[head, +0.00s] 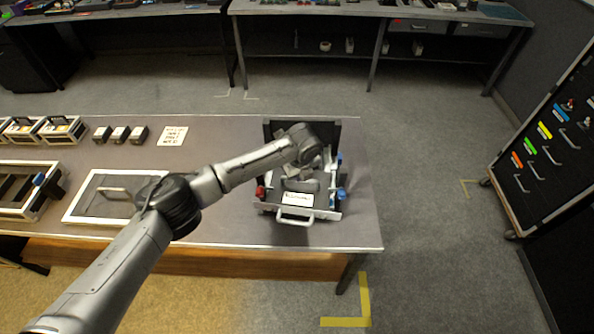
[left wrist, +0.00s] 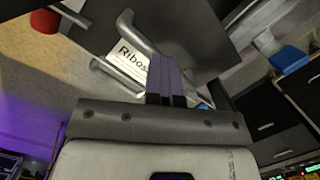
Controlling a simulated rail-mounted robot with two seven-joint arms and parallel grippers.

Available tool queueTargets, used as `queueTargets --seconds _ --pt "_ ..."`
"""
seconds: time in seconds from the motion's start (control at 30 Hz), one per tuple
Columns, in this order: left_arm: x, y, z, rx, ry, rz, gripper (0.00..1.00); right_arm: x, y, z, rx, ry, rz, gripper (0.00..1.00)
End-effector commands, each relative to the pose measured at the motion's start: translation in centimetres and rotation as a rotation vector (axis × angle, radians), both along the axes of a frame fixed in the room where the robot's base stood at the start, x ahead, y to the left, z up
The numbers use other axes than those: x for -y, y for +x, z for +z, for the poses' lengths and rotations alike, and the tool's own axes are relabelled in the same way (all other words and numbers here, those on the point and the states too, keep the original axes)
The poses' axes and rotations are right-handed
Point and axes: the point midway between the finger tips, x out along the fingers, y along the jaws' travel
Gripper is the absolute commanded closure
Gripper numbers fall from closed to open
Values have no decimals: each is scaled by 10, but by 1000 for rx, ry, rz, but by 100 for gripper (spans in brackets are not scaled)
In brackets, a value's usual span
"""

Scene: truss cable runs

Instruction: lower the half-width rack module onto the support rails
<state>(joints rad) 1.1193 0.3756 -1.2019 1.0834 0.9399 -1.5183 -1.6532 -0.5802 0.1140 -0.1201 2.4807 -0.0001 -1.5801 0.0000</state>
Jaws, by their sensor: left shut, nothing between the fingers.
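The rack module (head: 269,206) is a dark box in the black frame near the table's right end. Its front carries a white label (head: 297,199) and a pale bar handle (head: 296,216). My left gripper (head: 300,187) is over the module, and its wrist hides part of it. In the left wrist view the shut fingers (left wrist: 166,75) are beside the label (left wrist: 124,62), which reads "Ribos", and a grey handle bar (left wrist: 137,32). Nothing shows between them. The support rails cannot be made out. My right gripper is out of view.
Red (head: 260,192) and blue (head: 341,193) knobs flank the frame. A white-edged panel with a handle (head: 113,190), a tray (head: 25,207) and small boxes (head: 119,134) occupy the table's left. A tool cabinet (head: 545,150) stands right.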

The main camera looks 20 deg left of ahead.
Motion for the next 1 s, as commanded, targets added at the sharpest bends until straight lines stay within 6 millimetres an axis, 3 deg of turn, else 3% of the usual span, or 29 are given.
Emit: queueTargets --seconds 0.07,0.33,0.47,0.63,1.0 --pt "4 -4 -8 -14 -1 -7 100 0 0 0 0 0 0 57" --pt "4 -4 10 -13 -3 -7 100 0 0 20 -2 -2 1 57" --pt "3 -3 10 -10 -2 -5 100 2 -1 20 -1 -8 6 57" --pt "-4 -5 13 -13 0 1 100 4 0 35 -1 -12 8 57" --pt "52 -52 10 -11 -2 -3 100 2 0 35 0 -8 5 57"
